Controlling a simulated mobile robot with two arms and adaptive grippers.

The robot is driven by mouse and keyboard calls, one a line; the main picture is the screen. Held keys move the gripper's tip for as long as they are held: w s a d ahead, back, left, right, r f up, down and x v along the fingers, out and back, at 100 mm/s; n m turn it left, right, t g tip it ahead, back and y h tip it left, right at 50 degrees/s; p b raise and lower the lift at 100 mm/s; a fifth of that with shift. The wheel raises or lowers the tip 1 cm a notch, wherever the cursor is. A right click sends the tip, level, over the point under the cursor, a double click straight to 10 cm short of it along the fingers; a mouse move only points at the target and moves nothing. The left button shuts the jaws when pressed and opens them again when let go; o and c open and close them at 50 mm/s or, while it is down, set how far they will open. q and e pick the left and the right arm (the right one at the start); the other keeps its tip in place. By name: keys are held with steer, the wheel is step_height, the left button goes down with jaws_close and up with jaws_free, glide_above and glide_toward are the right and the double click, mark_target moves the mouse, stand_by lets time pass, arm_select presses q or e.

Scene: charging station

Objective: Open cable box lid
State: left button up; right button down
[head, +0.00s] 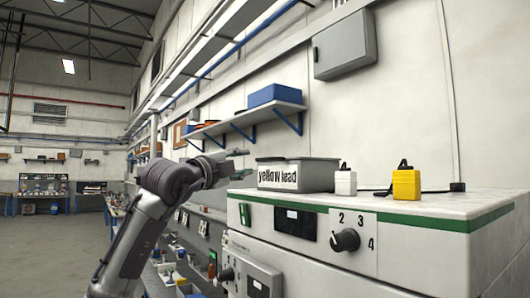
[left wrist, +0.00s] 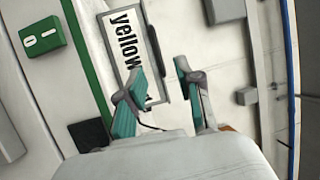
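The grey cable box (head: 297,174), lettered "yellow lead" on its front, stands on the station top with its lid (head: 298,159) down. In the left wrist view the scene is turned sideways and the lettered box front (left wrist: 122,45) shows beyond the fingers. My left gripper (head: 241,164) is at the left end of the box, near lid height. Its teal fingers are spread, with nothing held between them; they also show in the left wrist view (left wrist: 160,72). I cannot tell whether a finger touches the lid. My right gripper is in neither view.
A white plug (head: 345,182) and a yellow plug (head: 406,184) stand right of the box on the station top (head: 450,203). A knob (head: 345,240) sits on the front panel. A shelf with a blue bin (head: 275,95) hangs on the wall behind.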

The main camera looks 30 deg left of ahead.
mark_target(263, 159)
arm_select(q)
steer(key=w+p, duration=0.1)
steer(key=w, duration=0.1)
steer(key=w+r+p, duration=0.1)
steer(key=w+p, duration=0.1)
steer(key=w, duration=0.1)
steer(key=w+p, duration=0.1)
steer(key=w, duration=0.2)
steer(key=shift+w+a+r, duration=0.15)
steer(key=shift+r, duration=0.1)
steer(key=shift+w+p, duration=0.4)
steer(key=shift+w, duration=0.2)
steer(key=shift+f, duration=0.1)
steer(key=shift+c, duration=0.6)
jaws_close()
